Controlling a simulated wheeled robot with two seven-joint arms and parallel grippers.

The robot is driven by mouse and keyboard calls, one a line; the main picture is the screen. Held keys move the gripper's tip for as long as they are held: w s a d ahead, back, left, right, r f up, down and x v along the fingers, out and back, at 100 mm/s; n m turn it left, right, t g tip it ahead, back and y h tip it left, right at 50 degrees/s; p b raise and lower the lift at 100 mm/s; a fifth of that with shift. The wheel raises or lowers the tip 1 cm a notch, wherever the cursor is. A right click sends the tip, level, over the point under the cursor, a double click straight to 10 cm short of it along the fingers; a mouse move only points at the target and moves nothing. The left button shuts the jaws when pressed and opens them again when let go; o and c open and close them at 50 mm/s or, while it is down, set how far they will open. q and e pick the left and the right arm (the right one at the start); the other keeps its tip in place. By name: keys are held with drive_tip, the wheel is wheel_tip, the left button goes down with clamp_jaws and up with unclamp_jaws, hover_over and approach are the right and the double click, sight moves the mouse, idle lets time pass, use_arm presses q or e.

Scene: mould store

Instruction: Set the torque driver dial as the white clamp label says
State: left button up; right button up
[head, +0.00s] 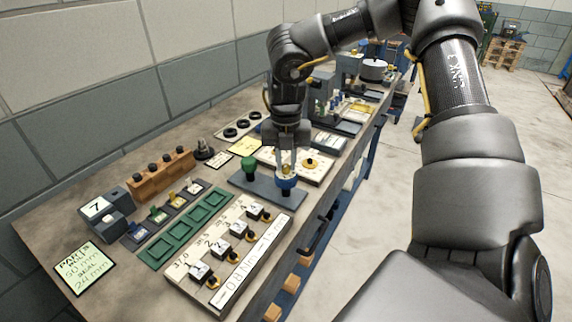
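My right gripper (288,164) points straight down over a blue dial with a yellowish top (286,184). Its two pale fingers are apart, one on each side of the yellowish top. I cannot tell if they press on it. The blue dial stands on a dark blue-grey plate (262,187), beside a green knob (249,168). A white board (190,285) in front holds a row of white-topped clamps (238,230) with handwritten numbers. My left gripper is out of view.
A green compartment tray (160,250), a wooden rack with dark knobs (160,180), a grey block marked 7 (97,208) and a handwritten card (84,267) lie left. A white panel with yellow knobs (320,172) lies behind the dial. The wall bounds the bench at left.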

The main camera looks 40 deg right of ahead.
drive_tip(key=c, duration=0.3)
drive_tip(key=n, duration=0.3)
drive_tip(key=shift+b, duration=0.3)
drive_tip(key=shift+n, duration=0.5)
drive_tip(key=n, duration=0.3)
drive_tip(key=shift+n, duration=0.5)
